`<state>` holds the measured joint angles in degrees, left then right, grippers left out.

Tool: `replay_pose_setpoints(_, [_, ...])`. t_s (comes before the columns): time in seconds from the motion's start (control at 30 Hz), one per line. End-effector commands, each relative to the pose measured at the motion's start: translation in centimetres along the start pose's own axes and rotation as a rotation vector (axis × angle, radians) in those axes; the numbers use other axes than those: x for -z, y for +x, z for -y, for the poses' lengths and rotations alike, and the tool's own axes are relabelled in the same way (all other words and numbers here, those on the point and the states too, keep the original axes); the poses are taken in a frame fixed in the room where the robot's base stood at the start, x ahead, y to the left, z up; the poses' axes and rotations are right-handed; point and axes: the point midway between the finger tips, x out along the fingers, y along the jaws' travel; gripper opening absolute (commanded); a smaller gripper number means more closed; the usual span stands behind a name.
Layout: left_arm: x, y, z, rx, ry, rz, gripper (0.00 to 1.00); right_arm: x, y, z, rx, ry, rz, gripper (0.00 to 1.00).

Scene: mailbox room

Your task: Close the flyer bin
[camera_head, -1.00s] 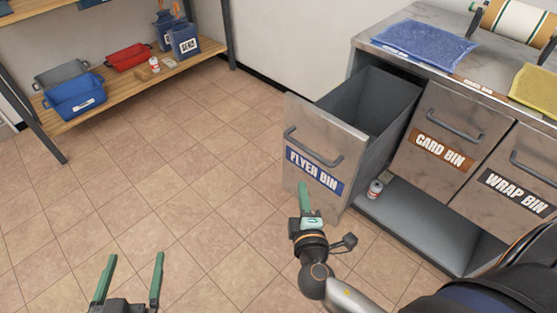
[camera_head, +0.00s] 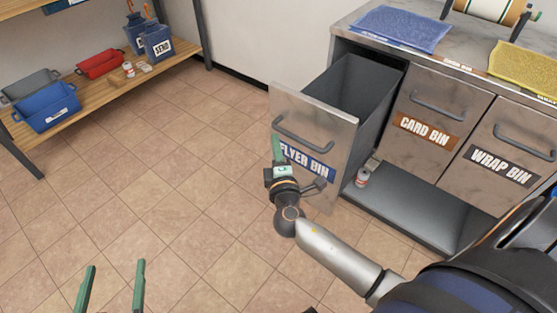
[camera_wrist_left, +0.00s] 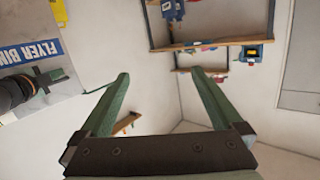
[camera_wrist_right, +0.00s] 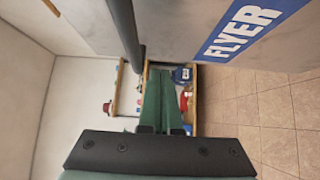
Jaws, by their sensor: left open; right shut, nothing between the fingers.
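The flyer bin (camera_head: 318,140) is pulled out of the counter, its front tilted outward and its grey inside showing. Its handle (camera_head: 303,133) is on the upper front, above the blue label. My right gripper (camera_head: 277,146) is shut and empty in front of the left end of the label, just below the handle's left end. In the right wrist view the dark handle (camera_wrist_right: 124,32) is close beside the shut fingers (camera_wrist_right: 161,80); I cannot tell whether they touch. My left gripper (camera_head: 113,268) is open and empty over the floor, away from the bin.
The card bin (camera_head: 432,110) and wrap bin (camera_head: 500,150) are closed to the right. A can (camera_head: 362,177) stands on the cabinet's lower ledge. A shelf (camera_head: 110,95) with trays is at the upper left. The floor between is clear.

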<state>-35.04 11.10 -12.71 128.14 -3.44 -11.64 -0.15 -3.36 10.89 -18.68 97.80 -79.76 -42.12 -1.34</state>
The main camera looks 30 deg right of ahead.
Motion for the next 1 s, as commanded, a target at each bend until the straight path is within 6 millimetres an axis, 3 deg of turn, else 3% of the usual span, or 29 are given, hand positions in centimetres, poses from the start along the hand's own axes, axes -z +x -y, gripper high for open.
replay_pose_setpoints(0.03, [-0.1, 0.0, 0.0, 0.0, -0.001, 0.006, 1.0, -0.9, 0.6, 0.0, -0.001, -0.007, 0.004, 0.0])
replay_pose_setpoints(0.23, [-0.5, 0.0, 0.0, -0.001, -0.004, 0.021, 1.0, -2.4, 2.0, 0.1, 0.001, -0.004, 0.003, 0.0])
replay_pose_setpoints(0.83, [-0.6, 0.0, 0.0, 0.0, -0.002, 0.016, 1.0, -3.1, 2.7, 0.1, 0.001, -0.003, 0.002, 0.0])
replay_pose_setpoints(0.93, [0.1, 0.0, 0.0, 0.001, 0.006, -0.021, 1.0, -3.9, 3.4, 0.1, -0.001, -0.004, 0.004, 0.0])
replay_pose_setpoints(1.0, [2.4, 0.1, 0.2, 0.004, 0.022, -0.096, 1.0, -4.7, 4.2, 0.2, -0.002, -0.006, 0.004, 0.0])
